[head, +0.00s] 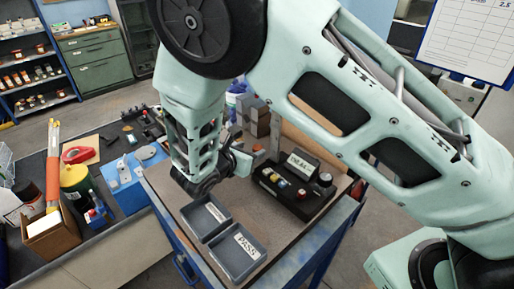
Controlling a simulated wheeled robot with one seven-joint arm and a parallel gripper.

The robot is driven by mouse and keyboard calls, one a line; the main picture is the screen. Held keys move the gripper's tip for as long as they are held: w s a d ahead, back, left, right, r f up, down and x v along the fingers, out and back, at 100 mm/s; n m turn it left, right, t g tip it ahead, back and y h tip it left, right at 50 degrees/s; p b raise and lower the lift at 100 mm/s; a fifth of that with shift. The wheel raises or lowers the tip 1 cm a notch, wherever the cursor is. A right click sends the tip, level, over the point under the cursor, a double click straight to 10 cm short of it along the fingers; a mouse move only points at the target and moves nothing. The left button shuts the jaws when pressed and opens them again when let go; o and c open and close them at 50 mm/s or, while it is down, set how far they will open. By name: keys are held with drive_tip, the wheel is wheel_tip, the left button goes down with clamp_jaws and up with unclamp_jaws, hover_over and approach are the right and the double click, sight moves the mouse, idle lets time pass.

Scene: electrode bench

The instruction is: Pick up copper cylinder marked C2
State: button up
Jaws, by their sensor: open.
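A black rack (291,203) stands on the bench and holds several small cylinders, one yellowish or copper-toned (275,178). Their marks are too small to read, so I cannot tell which is C2. My gripper (243,160) is left of and behind the rack, above the bench, partly hidden by my own arm. Its jaws are open, and I see nothing held in them.
Two grey bins stand in front of my gripper, one with a "PASS" label (246,246). A white sign (299,164) stands at the rack's back. Grey blocks (257,117) stand behind. A side bench on the left holds tools and bottles (76,182).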

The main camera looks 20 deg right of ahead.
sight(257, 147)
drive_tip(key=p+x, duration=0.3)
drive_tip(key=x, duration=0.1)
drive_tip(key=shift+w+d+f+p, duration=0.1)
drive_tip(key=shift+d+p, duration=0.15)
drive_tip(key=shift+p, duration=0.05)
drive_tip(key=shift+w+d+f, duration=0.2)
drive_tip(key=shift+f, duration=0.05)
drive_tip(key=shift+c, duration=0.2)
clamp_jaws()
drive_tip(key=shift+a+r+b, duration=0.1)
drive_tip(key=shift+a+b, duration=0.05)
drive_tip(key=shift+b, duration=0.25)
